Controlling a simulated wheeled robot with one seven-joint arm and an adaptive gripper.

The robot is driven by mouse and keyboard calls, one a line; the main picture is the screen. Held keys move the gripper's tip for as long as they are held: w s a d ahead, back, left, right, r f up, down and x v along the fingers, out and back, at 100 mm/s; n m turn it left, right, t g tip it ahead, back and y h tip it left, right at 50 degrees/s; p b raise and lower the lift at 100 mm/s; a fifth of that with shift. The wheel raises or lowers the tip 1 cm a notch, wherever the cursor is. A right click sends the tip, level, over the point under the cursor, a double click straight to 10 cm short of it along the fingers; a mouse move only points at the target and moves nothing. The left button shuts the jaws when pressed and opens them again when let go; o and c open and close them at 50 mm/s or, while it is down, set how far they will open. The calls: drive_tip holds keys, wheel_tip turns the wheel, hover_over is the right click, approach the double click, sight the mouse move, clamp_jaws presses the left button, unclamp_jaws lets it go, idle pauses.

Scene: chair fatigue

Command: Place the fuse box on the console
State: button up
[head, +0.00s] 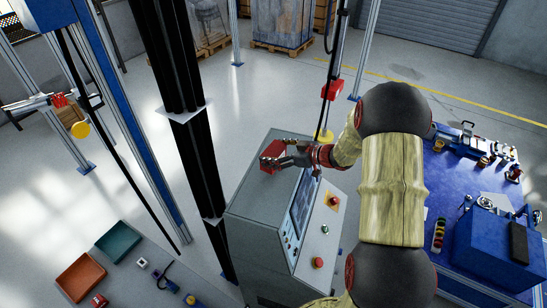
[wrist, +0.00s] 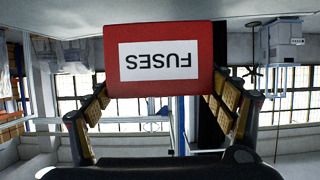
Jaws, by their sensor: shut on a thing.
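The fuse box (head: 271,157) is small and red. In the wrist view the fuse box (wrist: 158,60) shows a white label reading "FUSES" upside down. My gripper (head: 283,157) is shut on it, with the finger pads on both sides of the box. The console (head: 250,213) is a grey cabinet with a sloped panel carrying a screen and buttons. In the head view the box appears over the console's flat grey top, near its far end. I cannot tell whether it touches the top.
A blue workbench (head: 450,222) with tools and a blue box (head: 490,245) stands to the right. A dark upright post (head: 190,120) is close to the console's left. A grey table with a green tray (head: 118,241) and an orange tray (head: 81,277) is at lower left.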

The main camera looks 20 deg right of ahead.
drive_tip(key=shift+w+f, duration=0.2)
drive_tip(key=shift+f, duration=0.1)
wheel_tip(320, 180, down, 3)
drive_tip(key=shift+w+r+p, duration=0.1)
drive_tip(key=shift+p, duration=0.5)
drive_tip(key=shift+f, duration=0.25)
drive_tip(key=o, duration=1.2)
drive_tip(key=shift+o, duration=0.5)
drive_tip(key=shift+r, duration=0.1)
